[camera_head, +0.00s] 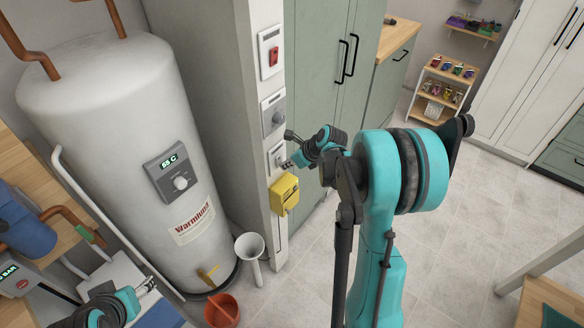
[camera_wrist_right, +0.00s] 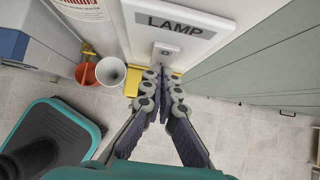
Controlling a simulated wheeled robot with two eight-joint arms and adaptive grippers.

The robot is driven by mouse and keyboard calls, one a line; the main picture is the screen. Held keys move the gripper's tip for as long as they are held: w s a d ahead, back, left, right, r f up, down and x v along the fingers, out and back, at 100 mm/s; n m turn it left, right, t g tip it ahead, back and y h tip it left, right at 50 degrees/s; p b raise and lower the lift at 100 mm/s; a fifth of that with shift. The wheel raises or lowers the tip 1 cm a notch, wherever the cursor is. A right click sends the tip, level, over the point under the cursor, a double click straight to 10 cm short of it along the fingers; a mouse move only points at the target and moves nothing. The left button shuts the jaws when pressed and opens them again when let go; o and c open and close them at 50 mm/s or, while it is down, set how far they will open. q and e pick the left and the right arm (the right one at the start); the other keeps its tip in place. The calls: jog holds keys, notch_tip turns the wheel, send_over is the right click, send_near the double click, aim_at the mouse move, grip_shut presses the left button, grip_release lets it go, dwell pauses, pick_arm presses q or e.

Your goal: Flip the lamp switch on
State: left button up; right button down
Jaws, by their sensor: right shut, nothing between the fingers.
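The lamp switch (camera_head: 276,157) is on a pale plate on the narrow wall post, third down in the head view. In the right wrist view its plate carries a grey "LAMP" label (camera_wrist_right: 175,25), with a small switch (camera_wrist_right: 166,52) below it. My right gripper (camera_head: 287,164) is shut and empty, its fingertips pointing at this plate. In the right wrist view the gripper's tips (camera_wrist_right: 164,76) are just below the switch; I cannot tell whether they touch. The switch's exact position is unclear. My left gripper (camera_head: 147,286) is low at the left, away from the post; its jaw state is unclear.
Above are a red switch (camera_head: 274,53) and a grey dial (camera_head: 277,117); a yellow box (camera_head: 284,195) is just below. A white water heater (camera_head: 105,110) stands left. Green cabinets (camera_head: 325,60) flank the right.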

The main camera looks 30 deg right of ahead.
jog(key=shift+w+a+f, duration=0.1)
jog(key=shift+w+a, duration=0.05)
jog(key=shift+w, duration=0.1)
dwell(0.4)
jog(key=shift+r+p, duration=0.45)
jog(key=shift+r, duration=0.4)
